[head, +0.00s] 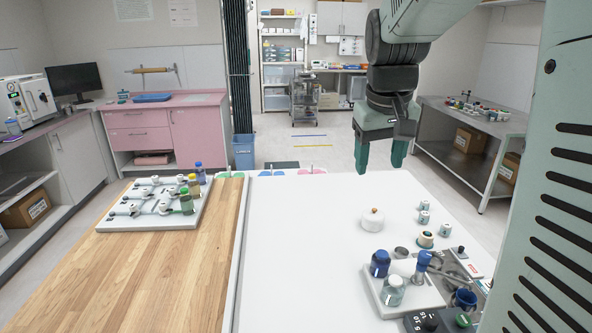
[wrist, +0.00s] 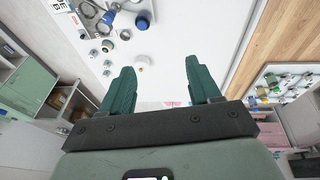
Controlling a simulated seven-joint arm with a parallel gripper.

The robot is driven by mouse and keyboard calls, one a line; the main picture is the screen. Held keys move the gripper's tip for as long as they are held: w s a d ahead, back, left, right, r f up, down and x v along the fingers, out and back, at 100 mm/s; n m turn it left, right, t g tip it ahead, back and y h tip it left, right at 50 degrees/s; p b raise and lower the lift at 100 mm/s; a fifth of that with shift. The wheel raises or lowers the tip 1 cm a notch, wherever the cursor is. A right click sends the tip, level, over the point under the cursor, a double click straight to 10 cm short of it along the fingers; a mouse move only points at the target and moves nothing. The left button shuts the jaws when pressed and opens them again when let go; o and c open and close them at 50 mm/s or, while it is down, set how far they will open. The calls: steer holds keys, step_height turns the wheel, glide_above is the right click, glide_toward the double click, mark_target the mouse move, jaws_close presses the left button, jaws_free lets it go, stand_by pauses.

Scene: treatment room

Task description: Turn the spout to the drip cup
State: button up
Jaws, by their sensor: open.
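My gripper (head: 381,156) is open and empty, high above the far part of the white table; its two green fingers point down. In the wrist view my gripper (wrist: 160,68) shows wide apart fingers with bare white surface between them. A grey curved piece (head: 445,266), possibly the spout, lies at the table's right front, well away from my gripper. It also shows at the upper left of the wrist view (wrist: 91,12). A dark blue open cup (head: 464,299), possibly the drip cup, stands nearby. Which way the spout points is too small to tell.
A valve board (head: 112,224) lies on the wooden top at left. The white table's (head: 300,260) left half is clear.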

steer(key=w+d+f+g, duration=0.2)
steer(key=w+d+f, duration=0.5)
steer(key=d+f, duration=0.45)
steer(key=y, duration=0.1)
glide_above(426, 254)
step_height(426, 254, down, 9)
steer(key=shift+g, duration=0.4)
step_height(426, 254, down, 11)
steer(key=shift+w+f, duration=0.1)
steer(key=shift+c, duration=0.4)
jaws_close()
